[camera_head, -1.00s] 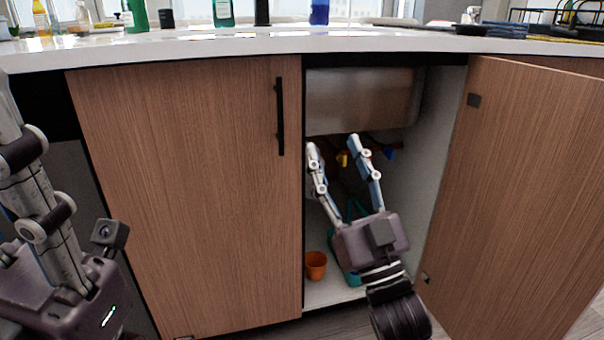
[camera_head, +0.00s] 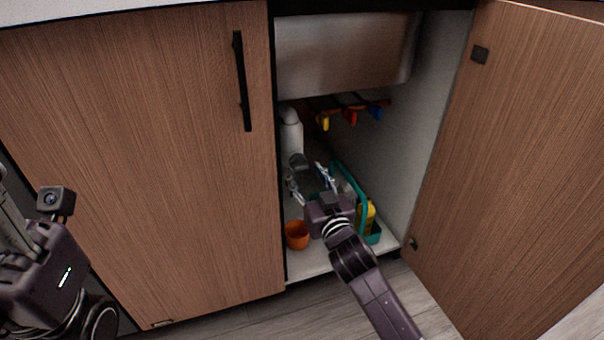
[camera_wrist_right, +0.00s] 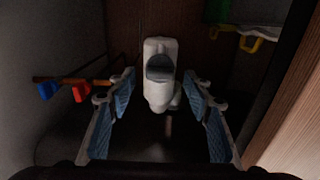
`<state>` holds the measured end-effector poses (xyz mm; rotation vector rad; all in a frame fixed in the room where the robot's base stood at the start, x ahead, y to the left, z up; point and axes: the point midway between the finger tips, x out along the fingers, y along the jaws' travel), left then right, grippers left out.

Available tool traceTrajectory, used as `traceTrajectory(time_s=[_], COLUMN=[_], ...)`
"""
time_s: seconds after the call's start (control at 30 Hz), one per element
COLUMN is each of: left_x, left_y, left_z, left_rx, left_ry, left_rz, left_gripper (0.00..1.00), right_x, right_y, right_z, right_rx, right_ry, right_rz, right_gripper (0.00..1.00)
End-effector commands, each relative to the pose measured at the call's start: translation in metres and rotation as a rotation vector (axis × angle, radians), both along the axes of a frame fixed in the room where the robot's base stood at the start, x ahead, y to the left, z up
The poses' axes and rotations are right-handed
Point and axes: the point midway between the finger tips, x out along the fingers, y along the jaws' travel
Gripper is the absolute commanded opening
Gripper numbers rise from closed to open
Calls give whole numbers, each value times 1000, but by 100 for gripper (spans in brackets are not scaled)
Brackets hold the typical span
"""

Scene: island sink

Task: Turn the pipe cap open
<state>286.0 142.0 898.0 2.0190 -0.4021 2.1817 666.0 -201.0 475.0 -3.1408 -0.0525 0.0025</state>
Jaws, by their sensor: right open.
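A white pipe (camera_head: 291,130) stands at the left inside the open cabinet under the sink, with a grey cap-like part (camera_head: 298,161) low on it. My right gripper (camera_head: 307,178) is inside the cabinet, open and empty, just below and in front of that part. In the right wrist view, the white pipe (camera_wrist_right: 158,95) with its grey oval face (camera_wrist_right: 160,67) lies between the two spread fingers (camera_wrist_right: 158,78). No contact shows. My left gripper (camera_head: 25,255) is at the left edge, partly cut off, outside the closed door.
An orange cup (camera_head: 297,235) stands on the cabinet floor by my right gripper. A teal caddy (camera_head: 373,238) with a yellow bottle (camera_head: 365,215) is to its right. Yellow, red (camera_head: 350,117) and blue valve handles hang behind. The open door (camera_head: 530,170) bounds the right side.

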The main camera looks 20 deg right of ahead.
Motion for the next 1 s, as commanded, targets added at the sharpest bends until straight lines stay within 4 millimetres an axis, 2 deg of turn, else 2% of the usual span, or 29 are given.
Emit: traceTrajectory(time_s=[0.2,0.53,0.9,1.0], left_x=[-5,-6,-5,-6], left_y=[-1,-1,-1,-1], left_z=[3,4,4,5], left_rx=[1,3,3,3], left_ry=[-27,-29,-29,-29], left_rz=[1,2,1,1], left_gripper=[40,40,40,40], right_x=[18,21,20,20], right_y=[1,1,1,1], right_z=[-1,1,1,1], right_rx=[-2,-1,0,-1], right_ry=[-1,-1,-1,-1], right_rz=[1,1,1,1], right_gripper=[46,46,7,4])
